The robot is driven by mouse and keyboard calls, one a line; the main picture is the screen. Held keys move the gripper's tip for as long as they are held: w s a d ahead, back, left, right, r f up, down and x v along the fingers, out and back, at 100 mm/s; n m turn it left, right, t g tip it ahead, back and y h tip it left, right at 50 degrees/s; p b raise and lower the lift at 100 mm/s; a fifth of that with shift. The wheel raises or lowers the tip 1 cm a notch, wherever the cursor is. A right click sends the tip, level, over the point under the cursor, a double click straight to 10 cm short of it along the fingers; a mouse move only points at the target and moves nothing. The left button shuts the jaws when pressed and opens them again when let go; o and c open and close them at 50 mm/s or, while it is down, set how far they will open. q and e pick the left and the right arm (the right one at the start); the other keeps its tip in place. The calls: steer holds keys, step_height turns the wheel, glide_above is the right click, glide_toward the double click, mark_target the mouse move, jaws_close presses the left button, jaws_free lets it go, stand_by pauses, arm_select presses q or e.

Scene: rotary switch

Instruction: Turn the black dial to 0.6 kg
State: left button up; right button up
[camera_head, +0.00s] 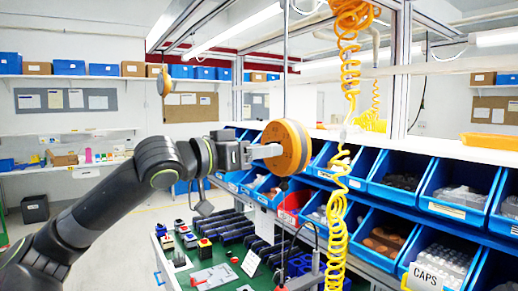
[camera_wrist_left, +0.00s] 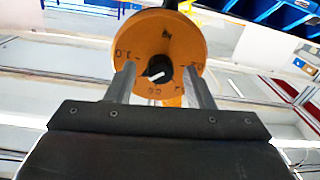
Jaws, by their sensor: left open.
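The orange round tool balancer (camera_head: 289,148) hangs in front of the blue bins. It also fills the upper middle of the left wrist view (camera_wrist_left: 152,38), with dark printed numbers on its face. The black dial (camera_wrist_left: 158,70) sits on its face, with a white pointer mark slanting up to the right in this view. My left gripper (camera_head: 268,151) is open at the face, one finger on each side of the dial; contact cannot be told. My right gripper is not in view.
A yellow coiled hose (camera_head: 338,215) hangs just right of the balancer. Blue bins (camera_head: 455,199) of parts stand in rows behind and to the right. A green-topped bench (camera_head: 215,277) with small boxes and dark parts lies below.

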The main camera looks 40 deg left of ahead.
arm_select(q)
steer(key=c, duration=1)
steer(key=shift+n, duration=0.4)
steer(key=n+b, duration=0.1)
steer(key=n, duration=0.7)
steer(key=shift+r+n+g+b, duration=0.1)
steer(key=shift+n+g+b, duration=0.2)
steer(key=shift+b, duration=0.1)
steer(key=shift+n, duration=0.3)
